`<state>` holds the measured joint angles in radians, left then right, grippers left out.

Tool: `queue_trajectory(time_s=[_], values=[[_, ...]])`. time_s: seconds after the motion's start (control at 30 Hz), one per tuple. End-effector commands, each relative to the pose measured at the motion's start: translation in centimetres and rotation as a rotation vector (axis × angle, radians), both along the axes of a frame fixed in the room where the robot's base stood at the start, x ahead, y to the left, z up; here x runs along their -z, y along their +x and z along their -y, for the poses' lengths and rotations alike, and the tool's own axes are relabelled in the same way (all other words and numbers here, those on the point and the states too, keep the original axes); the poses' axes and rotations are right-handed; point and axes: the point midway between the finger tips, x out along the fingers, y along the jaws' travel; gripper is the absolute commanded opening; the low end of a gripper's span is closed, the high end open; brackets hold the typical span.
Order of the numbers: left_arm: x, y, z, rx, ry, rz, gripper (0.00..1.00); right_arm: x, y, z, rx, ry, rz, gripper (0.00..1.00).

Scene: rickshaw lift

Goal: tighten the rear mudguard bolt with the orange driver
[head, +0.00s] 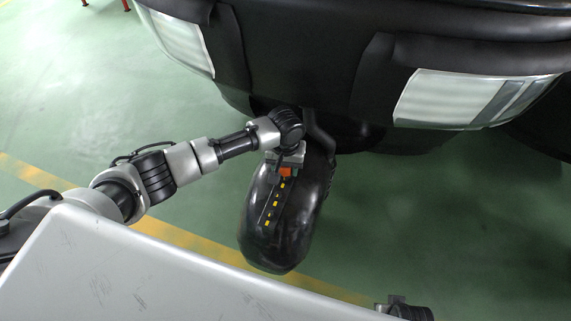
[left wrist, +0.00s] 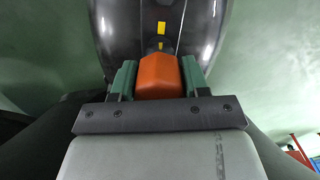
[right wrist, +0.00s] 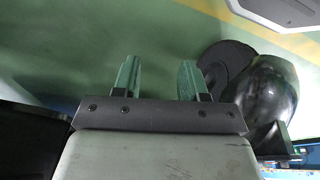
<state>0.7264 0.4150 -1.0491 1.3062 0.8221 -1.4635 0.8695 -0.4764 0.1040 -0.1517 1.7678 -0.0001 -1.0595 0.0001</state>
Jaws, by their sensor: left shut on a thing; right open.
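The orange driver (left wrist: 158,76) is between the green fingers of my left gripper (left wrist: 156,80), which is shut on it. In the head view the driver (head: 286,172) shows as a small orange block over the black mudguard (head: 270,225). The mudguard, glossy with yellow dashes, also fills the top of the left wrist view (left wrist: 120,35). A dark round part at the driver's far end meets or nearly meets the mudguard; I cannot tell if they touch. The bolt itself is hidden. My right gripper (right wrist: 160,80) is open and empty, with the mudguard (right wrist: 270,95) to its right.
The black vehicle body (head: 300,60) with pale light panels (head: 450,98) overhangs the mudguard. A scratched light-grey surface (head: 150,270) fills the lower left. Green floor with a yellow line (head: 200,240) lies around; the floor at right (head: 450,220) is clear.

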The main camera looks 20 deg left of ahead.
Motion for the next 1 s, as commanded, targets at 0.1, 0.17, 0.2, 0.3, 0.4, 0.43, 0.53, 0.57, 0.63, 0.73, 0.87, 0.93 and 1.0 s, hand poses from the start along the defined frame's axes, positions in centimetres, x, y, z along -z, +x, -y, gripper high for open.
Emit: queue_trajectory(time_s=[0.1,0.17,0.2,0.3,0.4,0.43,0.53,0.57,0.63,0.73,0.87,0.93,1.0], values=[[0.3,0.0,0.0,-0.001,0.000,-0.001,0.17,-0.2,0.1,0.0,0.000,0.000,0.002,0.43],[0.4,0.0,0.0,-0.001,0.000,-0.001,0.17,-0.3,0.2,0.0,0.001,0.001,0.004,0.43],[0.5,0.0,0.0,-0.001,0.000,-0.001,0.17,-0.4,0.2,0.0,0.001,0.001,0.005,0.43],[0.7,0.0,0.0,-0.001,0.000,-0.001,0.17,-0.5,0.3,0.0,0.001,0.000,0.005,0.43],[0.9,0.0,0.0,-0.001,-0.001,-0.001,0.17,-0.5,0.3,0.0,0.001,0.000,0.003,0.43],[0.9,0.0,0.1,0.000,-0.001,-0.001,0.17,-0.5,0.3,0.0,0.001,0.000,0.003,0.43],[1.1,0.0,0.1,0.000,-0.001,-0.001,0.17,-0.6,0.3,0.0,0.002,0.000,0.005,0.43],[1.2,0.0,0.1,0.000,-0.001,-0.001,0.17,-0.7,0.4,0.0,0.002,0.001,0.006,0.43],[1.3,0.0,0.1,0.000,-0.001,-0.001,0.17,-0.8,0.5,0.0,0.002,0.000,0.008,0.43],[1.5,0.0,0.0,0.000,-0.001,-0.001,0.17,-1.1,0.6,0.0,0.002,0.001,0.015,0.43],[1.6,0.0,0.0,0.001,-0.001,0.000,0.17,-1.4,0.7,0.0,0.002,0.002,0.017,0.43],[1.5,0.0,0.0,0.007,-0.001,0.000,0.17,-1.4,0.7,0.0,0.002,0.001,0.016,0.43],[1.5,0.0,0.0,0.017,0.000,0.000,0.17,-1.3,0.6,0.0,0.002,0.001,0.015,0.43]])
